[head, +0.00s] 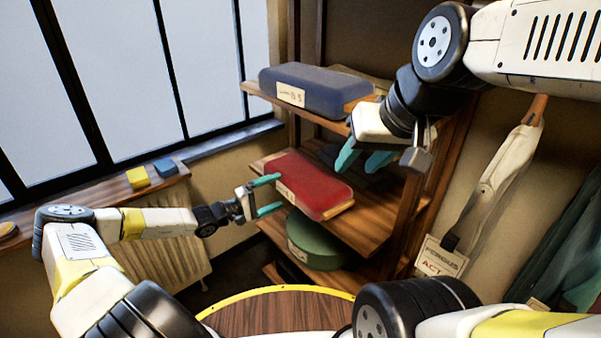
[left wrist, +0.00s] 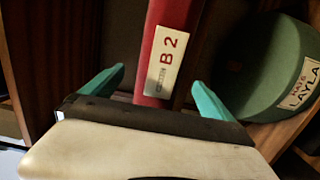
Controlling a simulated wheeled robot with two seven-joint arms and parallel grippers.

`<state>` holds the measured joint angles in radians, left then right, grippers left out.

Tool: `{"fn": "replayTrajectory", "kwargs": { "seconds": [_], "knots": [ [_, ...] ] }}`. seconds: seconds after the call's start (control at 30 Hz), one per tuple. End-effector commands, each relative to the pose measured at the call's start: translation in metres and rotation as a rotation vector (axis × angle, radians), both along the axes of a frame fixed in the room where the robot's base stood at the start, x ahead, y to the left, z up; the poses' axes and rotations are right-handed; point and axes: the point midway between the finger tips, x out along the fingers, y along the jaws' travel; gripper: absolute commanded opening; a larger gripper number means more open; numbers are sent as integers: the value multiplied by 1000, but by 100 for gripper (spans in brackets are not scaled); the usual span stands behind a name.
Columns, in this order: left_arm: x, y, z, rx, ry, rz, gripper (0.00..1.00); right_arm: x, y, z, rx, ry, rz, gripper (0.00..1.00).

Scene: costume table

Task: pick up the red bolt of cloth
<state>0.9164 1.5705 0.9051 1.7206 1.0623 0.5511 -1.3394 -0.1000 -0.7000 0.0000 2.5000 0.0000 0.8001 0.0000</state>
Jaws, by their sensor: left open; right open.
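The red bolt of cloth (head: 308,184) lies on the middle shelf of the wooden rack, with a pale label on its near end. In the left wrist view the red bolt (left wrist: 172,30) shows its label reading B 2, between the finger directions. My left gripper (head: 272,195) is open at the bolt's near left end, its teal fingers to either side of that end. In the wrist view the left gripper (left wrist: 155,90) looks empty, and I cannot tell whether it touches the cloth. My right gripper (head: 365,160) is open, above and right of the bolt, near the rack's right side.
A blue bolt (head: 318,90) lies on the shelf above. A green round hat box (head: 314,240) sits below; its label reads LAYLA in the wrist view. The rack's right post (head: 411,210) stands beside the bolt. A round wooden table (head: 275,312) is in front.

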Motion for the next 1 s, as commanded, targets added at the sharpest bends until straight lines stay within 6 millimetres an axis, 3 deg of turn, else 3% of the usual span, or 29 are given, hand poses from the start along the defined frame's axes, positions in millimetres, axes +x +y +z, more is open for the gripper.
{"fn": "replayTrajectory", "kwargs": {
  "seconds": [0.2,0.43,0.93,1.0],
  "knots": [
    [11,-21,-1,2,1,-1,98,0,0,0,0,0,0,42],
    [12,-22,-1,2,1,-1,98,0,0,0,0,0,0,42],
    [12,-21,-1,3,1,-1,0,0,0,0,0,0,0,42],
    [12,-22,4,-6,-5,-3,0,0,0,0,0,0,0,42]
  ]
}}
